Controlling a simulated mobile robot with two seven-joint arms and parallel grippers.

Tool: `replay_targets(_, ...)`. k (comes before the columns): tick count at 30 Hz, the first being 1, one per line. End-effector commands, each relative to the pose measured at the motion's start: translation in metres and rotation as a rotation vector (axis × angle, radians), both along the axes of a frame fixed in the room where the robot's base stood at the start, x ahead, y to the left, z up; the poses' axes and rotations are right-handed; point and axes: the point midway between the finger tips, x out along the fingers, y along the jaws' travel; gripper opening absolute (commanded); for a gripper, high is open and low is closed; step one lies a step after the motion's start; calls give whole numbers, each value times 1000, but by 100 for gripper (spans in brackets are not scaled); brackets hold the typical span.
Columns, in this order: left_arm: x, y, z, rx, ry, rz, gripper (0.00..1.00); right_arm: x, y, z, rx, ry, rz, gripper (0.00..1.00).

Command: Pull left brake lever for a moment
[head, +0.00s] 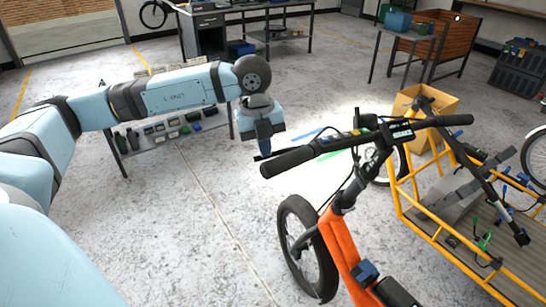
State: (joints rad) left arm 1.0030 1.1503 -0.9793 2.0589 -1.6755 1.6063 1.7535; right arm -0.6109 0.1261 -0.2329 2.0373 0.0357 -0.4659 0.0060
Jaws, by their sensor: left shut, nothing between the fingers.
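The orange cargo bike (343,247) stands in front of me at the right. Its black handlebar ends in a grip (287,161) at the left and another grip (456,120) at the right. My left gripper (265,150) points down just beyond the end of the left-hand grip, shut and empty. I cannot tell whether it touches the bar. A thin dark piece lies by the fingertips, but I cannot tell if it is a brake lever. No brake lever shows clearly. My right gripper is out of view.
A yellow-framed cargo bed (440,233) fills the right. A cardboard box (434,104) stands behind the handlebar. A low shelf with small items (170,132) stands behind my left arm. The concrete floor left of the front wheel (306,248) is clear.

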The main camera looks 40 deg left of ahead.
Motion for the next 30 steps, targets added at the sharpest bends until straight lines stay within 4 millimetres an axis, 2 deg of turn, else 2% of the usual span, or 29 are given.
replay_targets(1, 2, 3, -6, 1, 5, 1, 0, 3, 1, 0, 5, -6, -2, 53)
replay_targets(10, 3, 4, -4, 3, 7, 3, 0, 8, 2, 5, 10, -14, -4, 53)
replay_targets(30, 3, 5, -5, 4, 9, 4, 0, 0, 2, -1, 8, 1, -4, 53)
